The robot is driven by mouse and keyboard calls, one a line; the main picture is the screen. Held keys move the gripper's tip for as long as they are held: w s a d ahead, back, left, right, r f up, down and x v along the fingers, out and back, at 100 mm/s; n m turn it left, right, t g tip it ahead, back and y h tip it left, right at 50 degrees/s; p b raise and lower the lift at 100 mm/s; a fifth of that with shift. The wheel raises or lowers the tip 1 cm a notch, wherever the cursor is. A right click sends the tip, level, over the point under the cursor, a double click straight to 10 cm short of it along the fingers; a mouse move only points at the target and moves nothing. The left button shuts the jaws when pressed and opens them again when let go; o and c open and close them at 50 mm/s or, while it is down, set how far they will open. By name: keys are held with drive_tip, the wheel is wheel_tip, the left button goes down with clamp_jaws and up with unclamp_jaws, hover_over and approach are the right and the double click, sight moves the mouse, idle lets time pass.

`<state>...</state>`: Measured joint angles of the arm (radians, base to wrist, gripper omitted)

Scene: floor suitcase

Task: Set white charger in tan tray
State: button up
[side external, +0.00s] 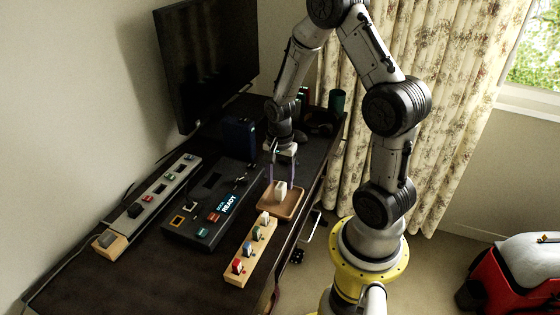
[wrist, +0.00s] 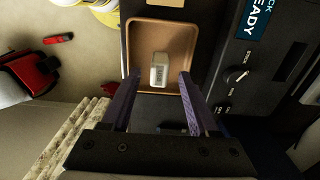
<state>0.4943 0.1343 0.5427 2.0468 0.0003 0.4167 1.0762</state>
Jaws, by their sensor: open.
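The white charger (wrist: 159,70) lies in the tan tray (wrist: 205,35), near its middle in the wrist view. In the side external view the charger (side external: 281,188) shows as a small white block in the tan tray (side external: 291,210), below my gripper. My gripper (wrist: 158,78) has its two purple fingers spread apart, one on either side of the charger in the picture. In the side external view the fingers (side external: 283,180) point down over the tray. The jaws are open and hold nothing. I cannot tell the exact height of the fingertips above the tray.
A black panel marked READY (side external: 212,207) stands just left of the tray. A wooden block with several coloured pieces (side external: 250,252) sits in front of it. A grey strip (side external: 150,203) runs along the wall side. A dark blue box (side external: 239,138) and a monitor (side external: 208,60) are behind.

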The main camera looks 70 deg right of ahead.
sight(280, 186)
drive_tip(key=s+a+r+n+t, duration=0.2)
drive_tip(key=a+r+n, duration=0.25)
drive_tip(key=r, duration=0.55)
drive_tip(key=s+a+r+n+t, duration=0.1)
drive_tip(key=a+r+n, duration=0.35)
drive_tip(key=r, duration=0.55)
drive_tip(key=s+a+r+n+t, duration=0.2)
drive_tip(key=s+a+r+n, duration=0.1)
drive_tip(key=s+a+n, duration=0.2)
drive_tip(key=s+n, duration=0.2)
drive_tip(key=n, duration=0.2)
drive_tip(key=shift+s+a+r+t, duration=0.3)
drive_tip(key=shift+r, duration=0.05)
